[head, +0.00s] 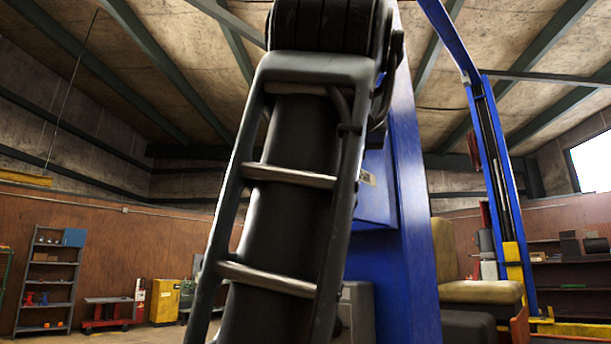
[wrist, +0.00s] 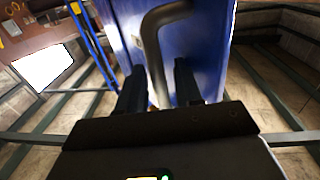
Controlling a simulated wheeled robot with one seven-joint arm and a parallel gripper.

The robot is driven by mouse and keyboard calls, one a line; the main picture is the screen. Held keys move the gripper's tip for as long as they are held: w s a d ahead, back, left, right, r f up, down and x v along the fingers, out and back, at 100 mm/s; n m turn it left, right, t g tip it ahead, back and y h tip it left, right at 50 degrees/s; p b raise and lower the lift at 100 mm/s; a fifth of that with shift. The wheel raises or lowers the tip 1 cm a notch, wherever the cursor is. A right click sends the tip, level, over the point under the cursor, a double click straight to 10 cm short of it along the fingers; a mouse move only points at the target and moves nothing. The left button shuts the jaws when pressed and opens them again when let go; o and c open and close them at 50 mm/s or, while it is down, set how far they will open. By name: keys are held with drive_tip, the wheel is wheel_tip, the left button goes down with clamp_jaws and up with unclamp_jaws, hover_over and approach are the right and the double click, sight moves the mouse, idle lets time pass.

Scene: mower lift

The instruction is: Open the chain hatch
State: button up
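In the wrist view a blue panel (wrist: 208,40) fills the top middle, and a bent grey bar handle (wrist: 150,50) runs down across it. I take this panel to be the chain hatch. My gripper (wrist: 160,72) has its two dark fingers on either side of the bar, with narrow gaps visible beside it. The fingers look open around the handle, not clearly pressed on it. In the head view my arm covers the centre, and the gripper and handle do not show. A blue lift column (head: 408,200) stands just right of my arm.
A blue upright post (head: 500,180) with a yellow base stands farther right in the head view. A yellowish seat (head: 480,291) is near it. A shelf rack (head: 46,280), a red cart (head: 108,312) and a yellow cabinet (head: 165,300) stand at the left wall.

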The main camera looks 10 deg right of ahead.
drive_tip(key=shift+a, duration=0.1)
drive_tip(key=b+v, duration=0.1)
drive_tip(key=v, duration=0.6)
drive_tip(key=shift+s+b, duration=0.35)
drive_tip(key=shift+s, duration=0.05)
drive_tip(key=shift+a, duration=0.1)
